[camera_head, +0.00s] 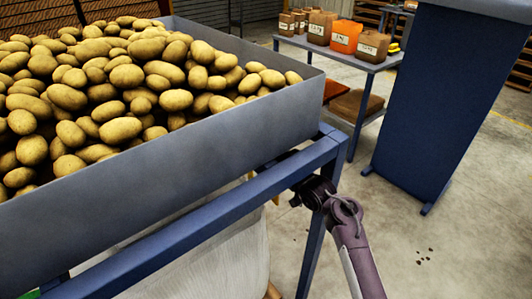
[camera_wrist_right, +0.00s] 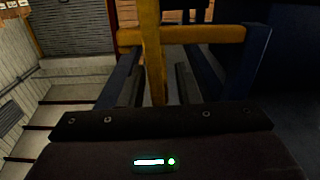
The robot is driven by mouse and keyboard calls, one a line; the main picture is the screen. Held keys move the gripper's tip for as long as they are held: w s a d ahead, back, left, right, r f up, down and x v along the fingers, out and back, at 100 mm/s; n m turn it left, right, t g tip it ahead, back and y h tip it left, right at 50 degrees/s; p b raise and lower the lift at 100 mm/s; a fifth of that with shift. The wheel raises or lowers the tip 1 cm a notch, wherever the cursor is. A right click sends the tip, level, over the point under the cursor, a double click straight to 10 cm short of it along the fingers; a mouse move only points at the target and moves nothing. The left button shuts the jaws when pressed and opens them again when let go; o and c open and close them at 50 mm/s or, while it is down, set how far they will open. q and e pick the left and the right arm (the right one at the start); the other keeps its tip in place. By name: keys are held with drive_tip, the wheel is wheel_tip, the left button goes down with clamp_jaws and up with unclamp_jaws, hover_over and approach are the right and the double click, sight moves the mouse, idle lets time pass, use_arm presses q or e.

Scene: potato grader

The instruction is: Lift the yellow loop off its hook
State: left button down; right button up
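Yellow bars or straps (camera_wrist_right: 152,60) show in the right wrist view: one upright and one crossing at the top. I cannot tell for sure which of them is the loop, and I cannot make out the hook. My right gripper (camera_wrist_right: 160,50) looks open, with dark fingers either side of the upright yellow piece and a gap to the right finger. I cannot tell whether they touch. In the head view my right arm reaches the blue frame from the lower right, and its gripper is mostly hidden by the rail. My left gripper is not in view.
A grey metal hopper (camera_head: 185,142) full of potatoes (camera_head: 125,76) stands on a blue frame (camera_head: 215,208). A table (camera_head: 350,58) with several containers stands behind. A dark blue panel (camera_head: 440,100) is at right.

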clamp_jaws()
drive_tip(key=shift+d, duration=0.1)
drive_tip(key=shift+w+d, duration=0.65)
drive_tip(key=shift+d, duration=0.25)
drive_tip(key=shift+o, duration=0.8)
unclamp_jaws()
drive_tip(key=shift+a, duration=0.1)
